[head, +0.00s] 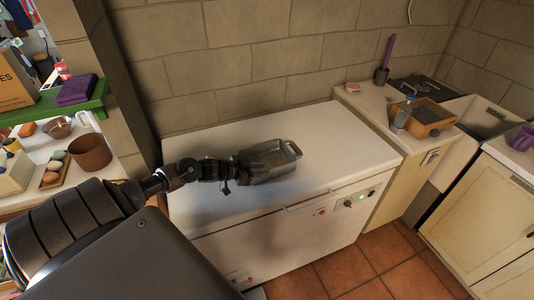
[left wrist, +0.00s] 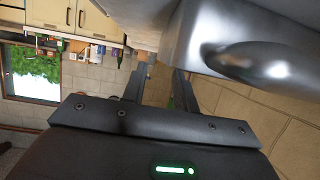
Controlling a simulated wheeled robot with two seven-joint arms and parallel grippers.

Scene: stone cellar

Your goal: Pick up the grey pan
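The grey pan (head: 270,161) is a metal, box-like vessel with a loop handle at its right end. It sits on the white top of a chest-like appliance (head: 335,140). My left gripper (head: 242,171) is at the pan's left end in the head view. In the left wrist view the two fingers (left wrist: 160,82) stand apart, with background showing between them. The pan's shiny side and a rounded handle (left wrist: 255,60) fill the upper right there, close to the fingers. I cannot tell whether they touch. My right gripper is in neither view.
A stone block wall rises behind the appliance. To the right, a counter holds a brown tray (head: 428,117) and a clear bottle (head: 402,113), with a sink beyond. At left, a shelf holds a brown pot (head: 90,152). The appliance top right of the pan is clear.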

